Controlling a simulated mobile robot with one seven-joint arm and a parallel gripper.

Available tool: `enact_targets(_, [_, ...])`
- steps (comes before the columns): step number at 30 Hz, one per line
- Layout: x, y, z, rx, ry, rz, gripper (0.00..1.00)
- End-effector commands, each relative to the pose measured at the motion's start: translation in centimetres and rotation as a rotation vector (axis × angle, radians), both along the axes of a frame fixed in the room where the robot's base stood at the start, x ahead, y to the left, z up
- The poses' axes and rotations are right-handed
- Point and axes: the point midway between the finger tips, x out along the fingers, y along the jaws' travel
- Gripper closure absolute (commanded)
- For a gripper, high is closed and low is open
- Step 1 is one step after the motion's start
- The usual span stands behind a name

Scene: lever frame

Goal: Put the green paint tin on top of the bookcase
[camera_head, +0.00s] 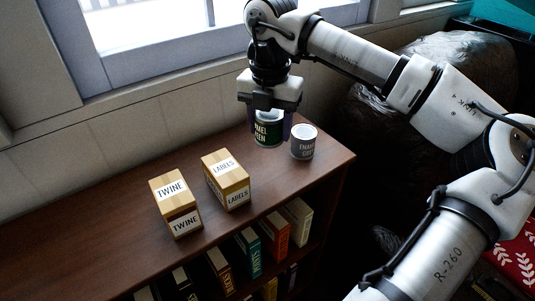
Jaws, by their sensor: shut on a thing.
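The green paint tin (267,132) has a dark green label with partly hidden white lettering. My gripper (268,122) is shut on it, with one finger at each side. The tin is upright over the far right part of the bookcase top (110,225). I cannot tell whether its base touches the wood or hangs just above it. A grey paint tin (303,143) stands upright on the bookcase top, just right of the green tin.
Several books (274,236) fill the shelf below. A window (140,25) is behind. The top's left part is bare.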

Motion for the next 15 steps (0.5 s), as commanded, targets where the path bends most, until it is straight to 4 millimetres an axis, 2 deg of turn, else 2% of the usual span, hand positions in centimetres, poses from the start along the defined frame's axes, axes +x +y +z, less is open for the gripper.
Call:
enact_targets(3, [-0.1,0.0,-2.6,0.002,0.002,0.001,0.75])
enact_targets(6, [0.0,0.0,-4.0,0.002,0.002,0.001,0.75])
enact_targets(11, [0.0,0.0,-5.1,0.001,0.000,0.000,0.75])
enact_targets(15, [-0.1,0.1,-6.7,0.003,0.001,0.001,0.75])
